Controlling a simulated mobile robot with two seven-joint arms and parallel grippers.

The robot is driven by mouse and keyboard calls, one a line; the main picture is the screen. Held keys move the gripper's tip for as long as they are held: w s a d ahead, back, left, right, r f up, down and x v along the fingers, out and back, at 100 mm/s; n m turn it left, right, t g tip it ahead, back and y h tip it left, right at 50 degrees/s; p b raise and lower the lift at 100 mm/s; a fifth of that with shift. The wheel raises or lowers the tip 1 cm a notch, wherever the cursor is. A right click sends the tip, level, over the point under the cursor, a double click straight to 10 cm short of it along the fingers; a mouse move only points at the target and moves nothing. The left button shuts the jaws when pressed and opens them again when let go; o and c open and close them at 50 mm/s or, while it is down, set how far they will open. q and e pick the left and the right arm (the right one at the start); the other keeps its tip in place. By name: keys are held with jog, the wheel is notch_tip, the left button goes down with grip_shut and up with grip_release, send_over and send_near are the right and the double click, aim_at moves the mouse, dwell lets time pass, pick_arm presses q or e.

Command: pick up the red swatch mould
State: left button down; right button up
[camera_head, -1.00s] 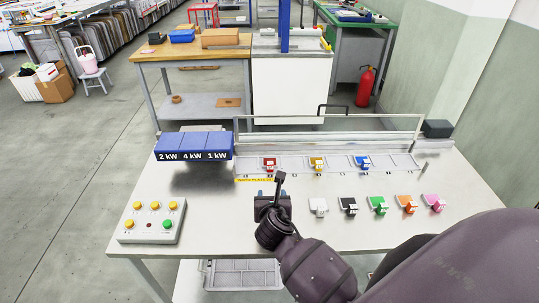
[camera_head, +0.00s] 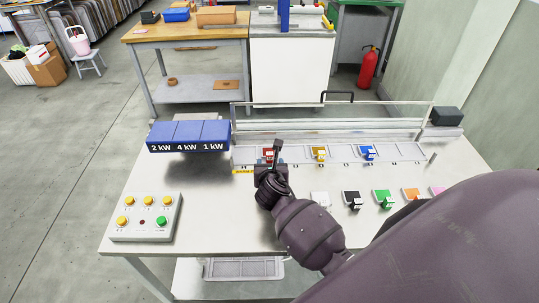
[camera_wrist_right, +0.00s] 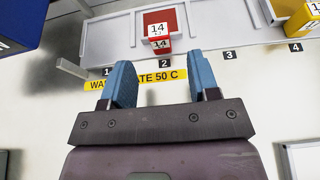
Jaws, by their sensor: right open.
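The red swatch mould (camera_wrist_right: 160,32) has a white label reading 14 and sits in a compartment of the grey rack at the number 2 mark. In the head view the red mould (camera_head: 268,154) is partly hidden by my right wrist. My right gripper (camera_wrist_right: 165,85) is open and empty. Its two blue fingers are spread just short of the mould, with the mould ahead of the gap and apart from them. In the head view the right gripper (camera_head: 270,166) is in front of the rack. My left gripper is not in view.
A yellow mould (camera_head: 319,153) and a blue mould (camera_head: 367,152) sit farther right in the rack (camera_head: 415,152). White, black (camera_head: 352,199), green (camera_head: 383,199), orange and pink moulds lie on the table. Blue kW blocks (camera_head: 188,136) stand left; a button box (camera_head: 147,217) is front left.

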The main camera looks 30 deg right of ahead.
aim_at(270, 158)
jog(key=shift+x, duration=2.55)
jog(key=shift+r, duration=0.1)
jog(key=c, duration=1)
grip_shut()
jog(key=shift+r, duration=0.1)
